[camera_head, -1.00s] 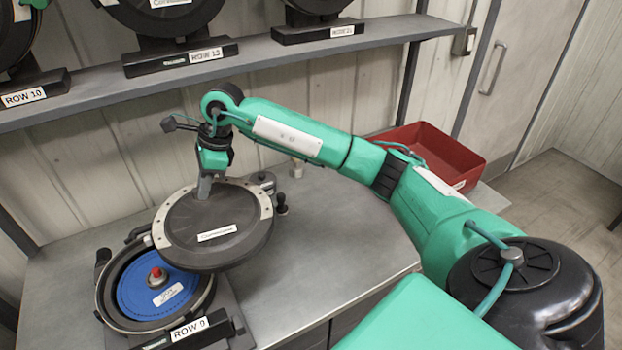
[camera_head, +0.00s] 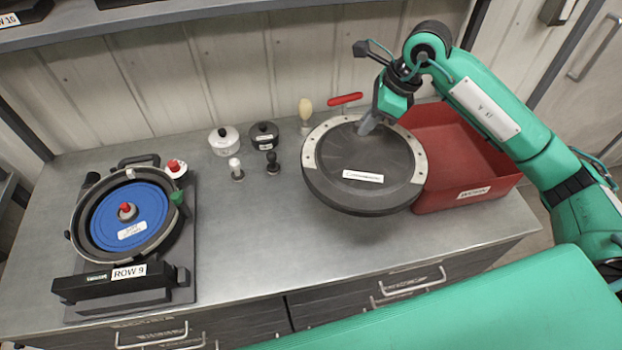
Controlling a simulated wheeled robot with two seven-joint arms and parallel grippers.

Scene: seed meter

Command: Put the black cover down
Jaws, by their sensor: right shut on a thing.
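The black cover (camera_head: 345,165) is a round black disc with a grey metal rim arc and a white label. My right gripper (camera_head: 366,127) is shut on its far edge and holds it over the right part of the metal worktop (camera_head: 260,235). The cover hides part of the red bin's left side; a shadow shows on the worktop below it. The seed meter (camera_head: 130,215) marked ROW 9 stands open at the left, with a blue disc (camera_head: 110,215) and a red knob inside. My left gripper is not in view.
The red bin (camera_head: 465,193) stands at the right end of the worktop. Two small lidded pots (camera_head: 223,143) (camera_head: 263,136), small knobbed tools (camera_head: 236,170) and a brush (camera_head: 305,114) stand near the back. The front middle of the worktop is clear.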

